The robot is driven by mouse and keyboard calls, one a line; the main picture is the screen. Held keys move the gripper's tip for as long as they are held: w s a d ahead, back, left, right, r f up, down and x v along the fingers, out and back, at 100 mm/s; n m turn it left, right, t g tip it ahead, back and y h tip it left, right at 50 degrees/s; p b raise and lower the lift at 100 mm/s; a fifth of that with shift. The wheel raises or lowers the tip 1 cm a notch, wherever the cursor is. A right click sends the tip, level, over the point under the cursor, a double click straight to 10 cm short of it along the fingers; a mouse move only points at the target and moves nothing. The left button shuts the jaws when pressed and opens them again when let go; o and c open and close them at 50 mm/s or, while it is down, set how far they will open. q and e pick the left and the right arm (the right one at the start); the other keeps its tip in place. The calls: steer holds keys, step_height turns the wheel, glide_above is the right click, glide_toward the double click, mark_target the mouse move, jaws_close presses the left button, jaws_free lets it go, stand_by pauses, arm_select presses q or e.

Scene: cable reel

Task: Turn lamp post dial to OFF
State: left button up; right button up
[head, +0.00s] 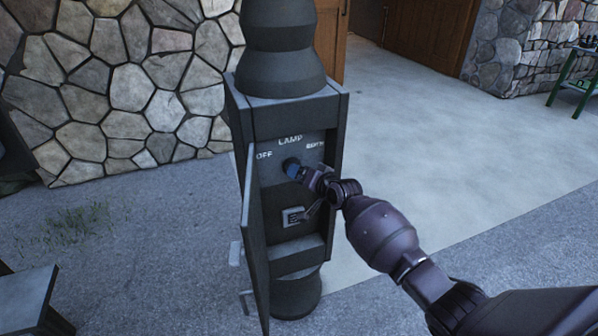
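The lamp post (282,65) stands upright in the middle of the head view. Its dark box has a panel with the words OFF, LAMP and another word at the right that is hard to read. My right arm reaches in from the lower right, with the gripper's tips at the dial. I cannot tell whether the fingers are closed on it, or which way the dial points. My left gripper is not in view.
The box door (257,240) hangs open at the left front of the post. A small socket or latch (293,216) sits below the dial. A stone wall (120,85) stands behind at left. Paved ground (440,130) is clear at right. A dark bench-like object (30,300) is at lower left.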

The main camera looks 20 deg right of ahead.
steer(key=shift+p+v, duration=0.5)
steer(key=shift+v, duration=2.1)
steer(key=s+a+r+n+t, duration=0.1)
steer(key=s+a+r+n, duration=0.1)
steer(key=s+r+n, duration=0.3)
steer(key=s+d+f+g+h, duration=0.1)
steer(key=s+f, duration=0.5)
steer(key=s, duration=0.5)
steer(key=s+d+f+g+h, duration=0.1)
steer(key=s+f+h, duration=0.1)
steer(key=s+f, duration=0.5)
steer(key=s+d+f+n+g+h, duration=0.1)
steer(key=s+f, duration=0.5)
steer(key=s, duration=1)
steer(key=shift+s+d+f+g, duration=0.2)
steer(key=shift+d+f+g, duration=0.1)
steer(key=shift+f+g, duration=0.1)
